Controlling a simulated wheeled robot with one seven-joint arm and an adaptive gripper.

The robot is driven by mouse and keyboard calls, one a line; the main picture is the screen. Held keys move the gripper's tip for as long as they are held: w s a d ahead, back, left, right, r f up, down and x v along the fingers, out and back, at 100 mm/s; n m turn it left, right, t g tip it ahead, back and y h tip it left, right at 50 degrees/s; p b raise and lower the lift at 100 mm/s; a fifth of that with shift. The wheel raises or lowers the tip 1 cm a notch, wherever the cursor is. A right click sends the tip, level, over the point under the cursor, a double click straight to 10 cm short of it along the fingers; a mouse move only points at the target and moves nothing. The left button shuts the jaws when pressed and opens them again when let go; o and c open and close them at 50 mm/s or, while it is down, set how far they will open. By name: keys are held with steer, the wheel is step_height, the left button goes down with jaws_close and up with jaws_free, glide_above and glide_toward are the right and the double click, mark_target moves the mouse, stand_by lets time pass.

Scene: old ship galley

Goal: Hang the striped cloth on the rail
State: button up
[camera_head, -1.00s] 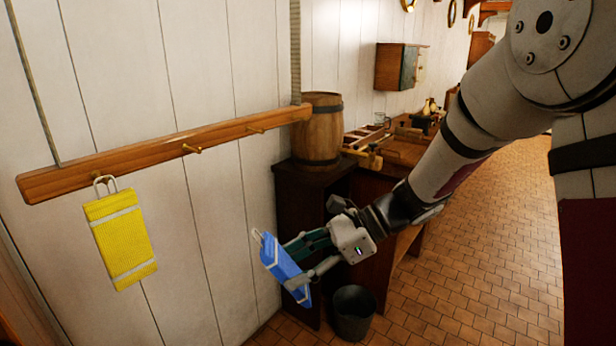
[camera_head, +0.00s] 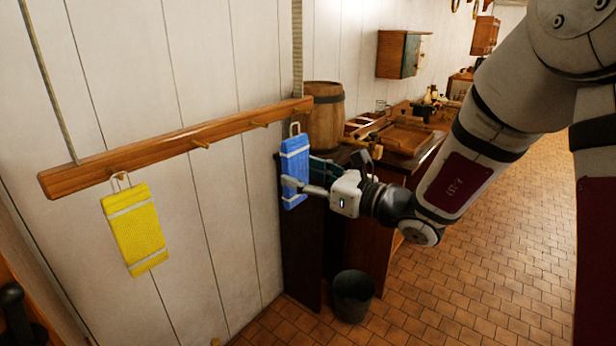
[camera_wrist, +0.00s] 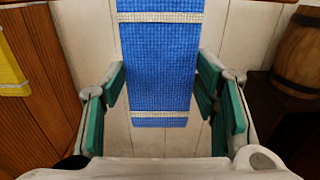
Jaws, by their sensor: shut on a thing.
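The rail (camera_head: 160,152) is a wooden board with brass pegs, held against the white plank wall by ropes. A blue cloth (camera_head: 295,168) with white bands and a pale loop at its top hangs upright in my gripper (camera_head: 308,180). The loop shows just below the rail's right end and seems apart from any peg. In the wrist view the blue cloth (camera_wrist: 160,65) fills the space between the green finger pads; its top is out of frame. A yellow cloth (camera_head: 137,232) with pale bands hangs by its loop at the rail's left peg.
A barrel (camera_head: 324,118) stands on a dark cabinet (camera_head: 305,250) close behind my gripper. A bench with wooden trays (camera_head: 408,138) is to the right. A metal bucket (camera_head: 352,296) stands on the tiled floor. The middle pegs (camera_head: 200,144) are bare.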

steer(key=shift+b+x, duration=0.65)
steer(key=shift+x, duration=1.9)
steer(key=shift+f+b+x, duration=0.15)
steer(key=shift+b+x, duration=0.1)
steer(key=shift+x, duration=0.45)
steer(key=shift+f+b+x, duration=0.15)
steer(key=shift+b+x, duration=0.05)
steer(key=shift+x, duration=0.55)
steer(key=shift+w+a+f+b, duration=0.2)
steer(key=shift+a+f+b, duration=0.05)
steer(key=shift+f+b, duration=0.2)
stand_by(0.5)
steer(key=o, duration=1.3)
steer(key=shift+c, duration=0.2)
